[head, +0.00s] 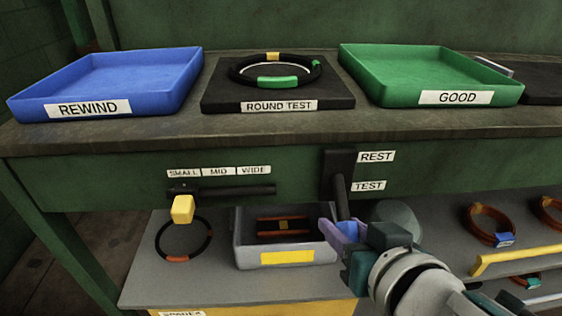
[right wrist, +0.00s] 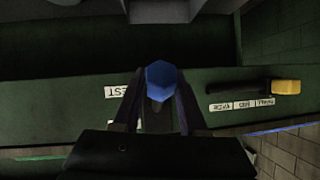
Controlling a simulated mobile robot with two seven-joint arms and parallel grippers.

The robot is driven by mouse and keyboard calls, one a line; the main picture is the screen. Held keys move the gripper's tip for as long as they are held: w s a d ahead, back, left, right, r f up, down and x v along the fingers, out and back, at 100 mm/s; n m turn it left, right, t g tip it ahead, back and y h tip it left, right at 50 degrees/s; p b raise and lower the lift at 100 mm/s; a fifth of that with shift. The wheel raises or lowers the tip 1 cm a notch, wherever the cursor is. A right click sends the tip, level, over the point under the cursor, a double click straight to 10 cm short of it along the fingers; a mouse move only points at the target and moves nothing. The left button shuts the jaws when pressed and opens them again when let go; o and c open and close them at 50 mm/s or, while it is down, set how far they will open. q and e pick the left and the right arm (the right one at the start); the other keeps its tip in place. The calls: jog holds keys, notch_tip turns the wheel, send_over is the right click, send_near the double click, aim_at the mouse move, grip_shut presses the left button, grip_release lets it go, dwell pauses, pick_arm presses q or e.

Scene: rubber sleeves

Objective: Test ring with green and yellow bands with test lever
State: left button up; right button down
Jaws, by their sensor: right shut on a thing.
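The black ring with green and yellow bands (head: 278,83) lies on the black ROUND TEST plate (head: 222,98) on the bench top, around a pale circle. The test lever (head: 341,194) hangs from its dark mount on the bench front, its shaft pointing down beside the TEST label (head: 368,186). My right gripper (head: 343,230) is at the lever's lower end. In the right wrist view its fingers are shut on the lever's blue knob (right wrist: 161,76). The knob is mostly hidden by the gripper in the head view. My left gripper is not in view.
A blue REWIND tray (head: 180,90) and a green GOOD tray (head: 380,90) flank the plate. A slider with a yellow knob (head: 183,209) sits at SMALL. On the lower shelf are a grey bin (head: 249,255) and several rings, including one at left (head: 160,235).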

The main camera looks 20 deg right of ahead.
jog(key=shift+d+f, duration=0.1)
jog(key=shift+c, duration=2.2)
grip_release()
jog(key=p+v, duration=0.1)
jog(key=v, duration=0.9)
jog(key=shift+p, duration=0.3)
